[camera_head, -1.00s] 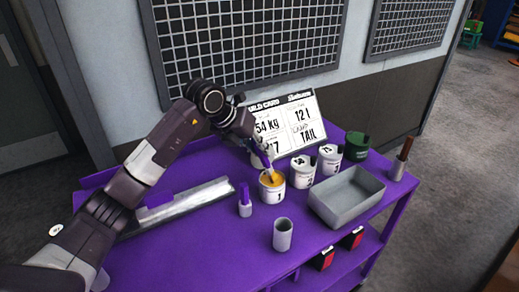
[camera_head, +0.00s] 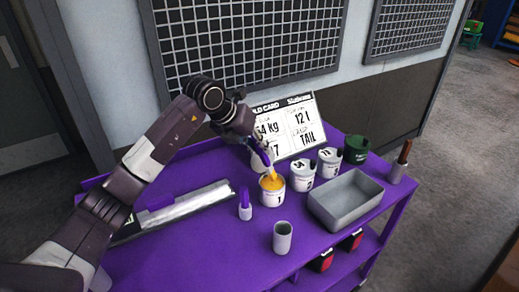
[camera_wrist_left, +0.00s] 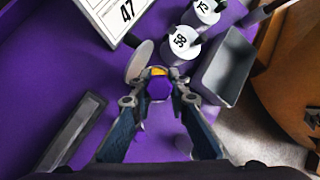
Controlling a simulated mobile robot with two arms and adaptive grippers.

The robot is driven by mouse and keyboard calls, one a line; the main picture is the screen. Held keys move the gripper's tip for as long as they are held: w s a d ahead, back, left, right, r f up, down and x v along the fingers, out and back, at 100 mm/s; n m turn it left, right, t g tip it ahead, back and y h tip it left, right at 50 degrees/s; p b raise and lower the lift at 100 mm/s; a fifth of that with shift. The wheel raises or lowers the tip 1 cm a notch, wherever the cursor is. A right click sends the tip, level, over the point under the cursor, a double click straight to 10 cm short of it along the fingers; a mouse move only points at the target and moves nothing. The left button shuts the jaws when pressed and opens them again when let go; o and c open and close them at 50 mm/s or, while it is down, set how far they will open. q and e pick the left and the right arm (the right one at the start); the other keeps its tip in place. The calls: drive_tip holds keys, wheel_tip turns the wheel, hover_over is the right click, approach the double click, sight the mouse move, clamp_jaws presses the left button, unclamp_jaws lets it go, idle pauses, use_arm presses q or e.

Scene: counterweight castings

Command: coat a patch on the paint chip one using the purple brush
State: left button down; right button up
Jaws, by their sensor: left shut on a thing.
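My left gripper (camera_head: 260,148) is shut on the purple brush (camera_head: 267,160), above the open white can marked 1 (camera_head: 272,198). The brush tilts down into the can's mouth, where yellow-orange paint shows. Whether the tip touches the paint is hard to tell. In the left wrist view the purple handle (camera_wrist_left: 159,89) sits between my left fingertips (camera_wrist_left: 157,95), with a sliver of yellow beyond it. I cannot make out a paint chip marked one. My right gripper is not in view.
More white cans (camera_head: 302,172), a green can (camera_head: 356,148) and a grey bin (camera_head: 345,199) stand right of can 1. A purple-topped white container (camera_head: 245,206), grey cup (camera_head: 282,238) and long metal tray (camera_head: 185,208) are in front and left. A printed card (camera_head: 290,125) stands behind.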

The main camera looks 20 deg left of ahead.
use_arm(q)
drive_tip(key=shift+r+p, duration=1.35)
drive_tip(key=shift+r, duration=1)
drive_tip(key=shift+s, duration=0.1)
